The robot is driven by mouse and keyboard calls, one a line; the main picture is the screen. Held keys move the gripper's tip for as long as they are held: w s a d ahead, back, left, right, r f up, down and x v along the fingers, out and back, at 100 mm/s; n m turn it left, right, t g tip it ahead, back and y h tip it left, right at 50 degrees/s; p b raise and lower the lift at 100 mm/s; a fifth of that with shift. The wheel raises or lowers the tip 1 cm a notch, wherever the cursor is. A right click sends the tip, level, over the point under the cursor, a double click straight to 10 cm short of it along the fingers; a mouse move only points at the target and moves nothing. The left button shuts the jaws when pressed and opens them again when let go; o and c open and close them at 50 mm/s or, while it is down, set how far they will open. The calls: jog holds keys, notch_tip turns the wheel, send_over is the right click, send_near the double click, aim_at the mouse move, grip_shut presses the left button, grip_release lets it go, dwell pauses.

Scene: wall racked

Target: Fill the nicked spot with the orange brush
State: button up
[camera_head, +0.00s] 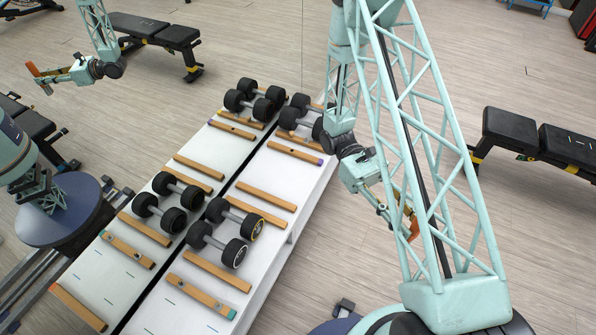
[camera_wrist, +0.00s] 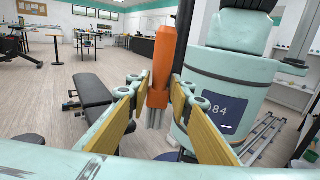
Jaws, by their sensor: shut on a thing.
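My gripper (camera_head: 402,212) is held out over the floor to the right of the white rack, partly behind my lattice arm link. It is shut on the orange brush (camera_wrist: 163,65). In the wrist view the brush stands upright between the two tan-padded fingers (camera_wrist: 156,95), with its pale bristles at the lower end. The brush (camera_head: 414,229) shows only as a small orange piece in the head view. I cannot make out a nicked spot for certain; small dark and blue marks show on the rack's wooden strips and white top.
The white rack (camera_head: 262,228) carries wooden strips and dumbbells (camera_head: 227,231). A mirror-like surface along its left side appears to reflect the rack and my arm. A black bench (camera_head: 540,140) stands at right. Open floor lies between rack and bench.

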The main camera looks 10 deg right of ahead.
jog(key=w+a+f+m+t+y, duration=0.1)
jog(key=w+a+f+m+y, duration=0.1)
jog(key=a+f+m+y, duration=0.45)
jog(key=w+a+f+m+t+y, duration=0.15)
jog(key=a+y, duration=0.25)
jog(key=a, duration=0.5)
jog(key=w+a+f+m+y, duration=0.3)
jog(key=a+f+y, duration=0.25)
jog(key=a, duration=0.25)
jog(key=w+a+f+m+t+y, duration=0.3)
jog(key=w+a+f+m+t, duration=0.15)
jog(key=w, duration=0.35)
jog(key=w+a+f+m+t+y, duration=0.3)
jog(key=w+f+t+y, duration=0.15)
jog(key=w, duration=0.35)
jog(key=w+d+f+m+t+h, duration=0.1)
jog(key=w+d+f+m+t, duration=0.2)
jog(key=w, duration=0.6)
jog(key=w+d+f+m+t+h+b, duration=0.1)
jog(key=w+d+f+m+t, duration=0.3)
jog(key=w+f+t, duration=0.2)
jog(key=w+d+f+m+t+h, duration=0.1)
jog(key=w+d+f+m+t, duration=0.2)
jog(key=w, duration=1)
notch_tip(320, 180, down, 2)
jog(key=t, duration=0.4)
jog(key=shift+d+f, duration=0.2)
jog(key=shift+d, duration=0.05)
jog(key=shift+f, duration=0.2)
